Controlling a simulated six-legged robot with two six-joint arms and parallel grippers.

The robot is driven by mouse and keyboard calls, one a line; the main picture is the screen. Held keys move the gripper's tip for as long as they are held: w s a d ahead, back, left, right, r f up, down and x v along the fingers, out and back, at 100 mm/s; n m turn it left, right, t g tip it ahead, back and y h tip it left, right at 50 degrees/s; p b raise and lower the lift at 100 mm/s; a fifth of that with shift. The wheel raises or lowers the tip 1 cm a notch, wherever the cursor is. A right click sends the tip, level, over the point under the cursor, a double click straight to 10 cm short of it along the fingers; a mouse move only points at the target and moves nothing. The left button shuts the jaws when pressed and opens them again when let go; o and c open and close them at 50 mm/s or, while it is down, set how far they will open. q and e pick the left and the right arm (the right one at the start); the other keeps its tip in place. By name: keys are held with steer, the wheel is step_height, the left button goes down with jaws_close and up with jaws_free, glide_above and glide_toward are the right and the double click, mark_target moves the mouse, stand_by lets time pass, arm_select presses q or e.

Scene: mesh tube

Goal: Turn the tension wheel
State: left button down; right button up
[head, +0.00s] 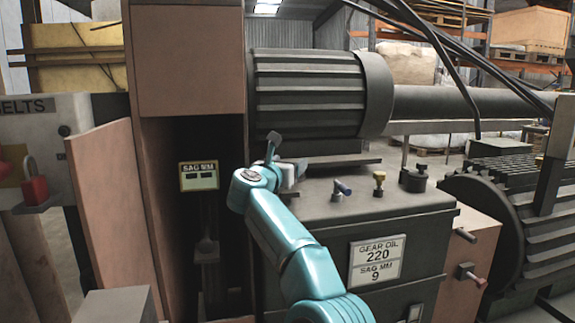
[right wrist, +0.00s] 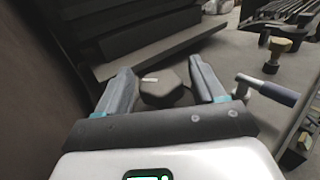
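My right gripper (head: 285,160) is over the left end of the dark gearbox top, beside the tall brown post. In the right wrist view my right gripper (right wrist: 165,92) is open, its two fingers apart. A dark faceted knob (right wrist: 162,90) with a small light mark shows in the gap between the fingers; whether they touch it I cannot tell. No part is labelled as the tension wheel, so I cannot tell for sure which it is. The sag display (head: 198,176) is left of the gripper, its digits unreadable. My left gripper is out of view.
A blue-handled lever (head: 341,189) stands close right of the gripper; it also shows in the right wrist view (right wrist: 268,90). A brass knob (head: 379,182) and black cap (head: 415,180) stand farther right. The ribbed drum (head: 310,95) is behind. A red-ended handle (head: 470,275) is lower right.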

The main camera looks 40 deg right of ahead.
step_height(320, 180, up, 20)
steer(key=p, duration=1.8)
steer(key=shift+p, duration=0.35)
steer(key=shift+s, duration=0.1)
